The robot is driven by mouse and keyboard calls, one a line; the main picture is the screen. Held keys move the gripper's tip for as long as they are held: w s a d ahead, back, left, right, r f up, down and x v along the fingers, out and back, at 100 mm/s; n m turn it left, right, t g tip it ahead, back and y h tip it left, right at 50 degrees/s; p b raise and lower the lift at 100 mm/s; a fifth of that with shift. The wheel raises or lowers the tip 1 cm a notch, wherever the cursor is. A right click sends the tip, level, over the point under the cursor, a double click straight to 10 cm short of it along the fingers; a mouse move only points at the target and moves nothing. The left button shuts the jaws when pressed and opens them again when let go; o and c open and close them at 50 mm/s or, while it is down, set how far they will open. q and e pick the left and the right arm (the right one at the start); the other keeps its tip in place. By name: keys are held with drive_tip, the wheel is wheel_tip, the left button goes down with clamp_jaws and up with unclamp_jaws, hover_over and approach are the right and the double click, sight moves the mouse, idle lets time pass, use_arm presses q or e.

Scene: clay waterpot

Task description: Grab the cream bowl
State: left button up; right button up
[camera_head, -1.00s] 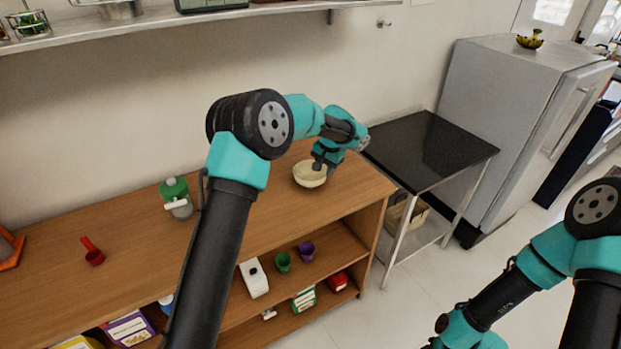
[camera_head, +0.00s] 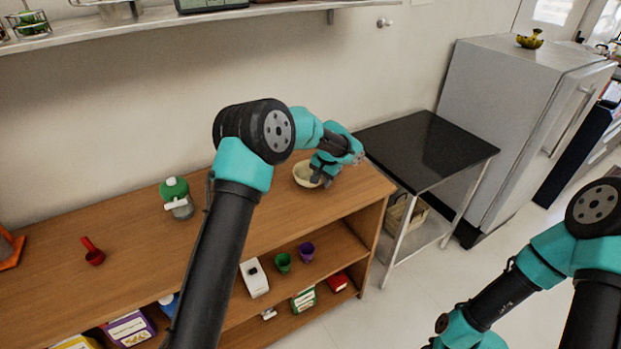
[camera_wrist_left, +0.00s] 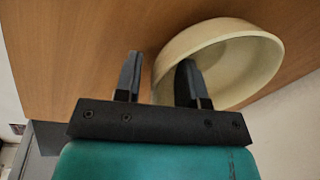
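The cream bowl (camera_head: 302,174) stands upright on the wooden counter, near its right end. My left gripper (camera_head: 321,181) is over the bowl's right side and hides part of it. In the left wrist view, the bowl (camera_wrist_left: 235,55) fills the upper right. The left gripper (camera_wrist_left: 158,70) is open there, one finger in front of the bowl's inside and the other outside its wall. The rim's near edge lies between the spread fingers; I cannot tell whether either finger touches it. My right arm shows at the lower right of the head view, its gripper out of frame.
A green-lidded pot (camera_head: 176,198) and a red scoop-like item (camera_head: 92,251) stand on the counter (camera_head: 130,240) to the left. A black-topped table (camera_head: 430,150) adjoins on the right. The shelves below hold cups and boxes. The counter around the bowl is clear.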

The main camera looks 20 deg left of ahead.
use_arm(q)
clamp_jaws()
idle(0.3)
drive_tip(key=shift+r, duration=0.1)
drive_tip(key=shift+r, duration=1.4)
drive_tip(key=shift+s+r, duration=0.1)
drive_tip(key=shift+r, duration=0.25)
drive_tip(key=s+d+r, duration=0.1)
drive_tip(key=s+d, duration=0.3)
drive_tip(key=s, duration=1.1)
drive_tip(key=shift+s+r, duration=0.15)
drive_tip(key=shift+r, duration=0.05)
